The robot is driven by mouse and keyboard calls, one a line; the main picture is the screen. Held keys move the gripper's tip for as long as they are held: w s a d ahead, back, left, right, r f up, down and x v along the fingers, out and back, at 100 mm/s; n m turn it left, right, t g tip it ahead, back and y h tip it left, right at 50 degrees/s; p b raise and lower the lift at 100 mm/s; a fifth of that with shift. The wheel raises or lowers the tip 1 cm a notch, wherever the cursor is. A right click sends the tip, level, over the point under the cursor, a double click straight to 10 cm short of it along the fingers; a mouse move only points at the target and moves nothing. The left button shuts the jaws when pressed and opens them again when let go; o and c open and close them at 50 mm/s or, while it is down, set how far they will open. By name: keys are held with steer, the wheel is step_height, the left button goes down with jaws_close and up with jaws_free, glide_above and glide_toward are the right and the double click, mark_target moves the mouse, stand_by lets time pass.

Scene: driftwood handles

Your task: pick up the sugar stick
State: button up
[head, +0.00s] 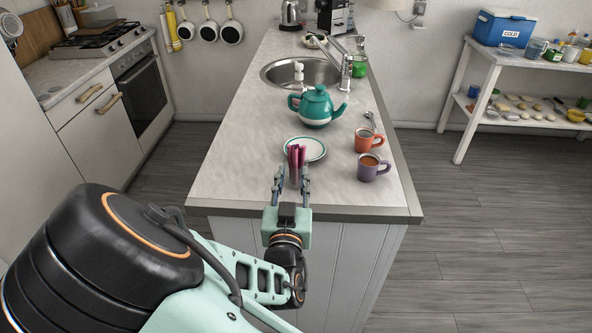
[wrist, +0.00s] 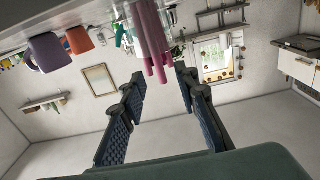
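Several thin pink and purple sugar sticks (head: 297,158) stand upright in a bunch near the front end of the counter, in front of a white plate. My gripper (head: 292,176) is open at the counter's front edge, its two fingers pointing at the sticks. In the wrist view, which is upside down, the pink sticks (wrist: 155,42) show between and beyond the open fingertips (wrist: 162,82). No stick looks clamped. The base of the bunch is partly hidden by my gripper in the head view, so I cannot tell what holds it.
The plate (head: 316,149) lies just behind the sticks. A purple mug (head: 368,173) and an orange mug (head: 367,141) stand to the right, with a spoon (head: 371,121) behind. A teal teapot (head: 316,108) stands farther back, before the sink (head: 284,75). The counter's left front is clear.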

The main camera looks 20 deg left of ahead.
mark_target(295, 159)
steer(key=p+x, duration=0.1)
steer(key=x, duration=0.4)
steer(key=shift+w, duration=0.4)
jaws_close()
